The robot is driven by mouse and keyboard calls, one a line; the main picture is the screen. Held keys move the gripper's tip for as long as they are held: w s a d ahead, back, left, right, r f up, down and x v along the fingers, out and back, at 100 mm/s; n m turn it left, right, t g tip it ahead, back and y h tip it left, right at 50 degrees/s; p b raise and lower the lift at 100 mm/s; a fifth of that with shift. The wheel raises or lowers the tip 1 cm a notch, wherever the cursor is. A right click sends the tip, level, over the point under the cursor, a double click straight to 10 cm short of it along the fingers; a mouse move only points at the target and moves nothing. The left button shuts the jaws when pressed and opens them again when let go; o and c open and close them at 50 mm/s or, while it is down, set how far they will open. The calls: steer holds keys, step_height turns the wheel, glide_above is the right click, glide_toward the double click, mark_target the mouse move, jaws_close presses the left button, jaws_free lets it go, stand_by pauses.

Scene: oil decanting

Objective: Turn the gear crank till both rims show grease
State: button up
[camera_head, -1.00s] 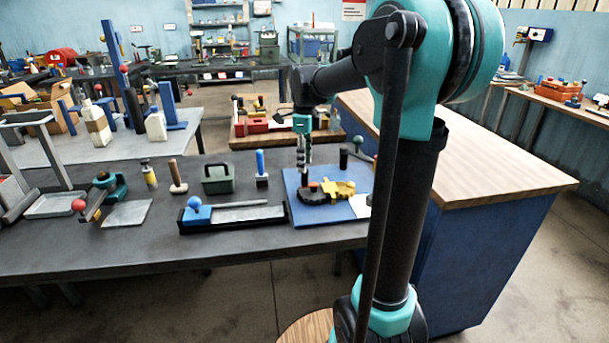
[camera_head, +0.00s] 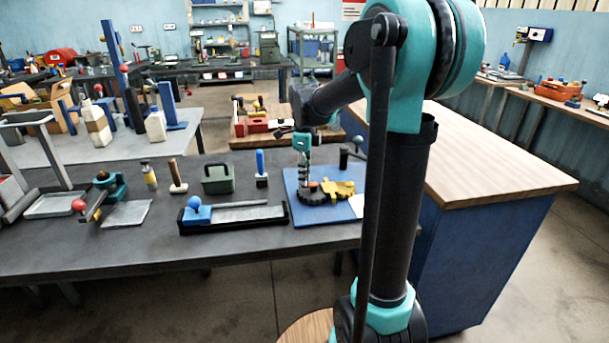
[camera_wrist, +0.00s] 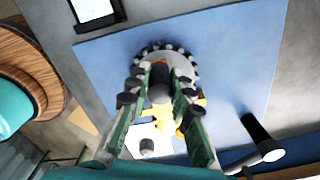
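A dark toothed gear (camera_head: 313,195) and a yellow gear part (camera_head: 338,188) sit side by side on a blue board (camera_head: 305,219). My gripper (camera_head: 302,182) points down over the dark gear. In the wrist view, the grey face of the dark gear (camera_wrist: 179,62) lies beyond my fingertips (camera_wrist: 159,74). A dark upright knob (camera_wrist: 159,92) stands between my two fingers, which are apart with the knob in the gap; whether they press on it is not clear. Part of the yellow piece (camera_wrist: 193,124) shows behind my right finger. Grease on the rims cannot be made out.
A dark post with a knobbed lever (camera_head: 345,157) stands at the board's back right; its black cylinder (camera_wrist: 257,129) shows in the wrist view. A white sheet (camera_head: 357,204) lies at the board's right edge.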

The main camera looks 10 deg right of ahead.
jaws_close()
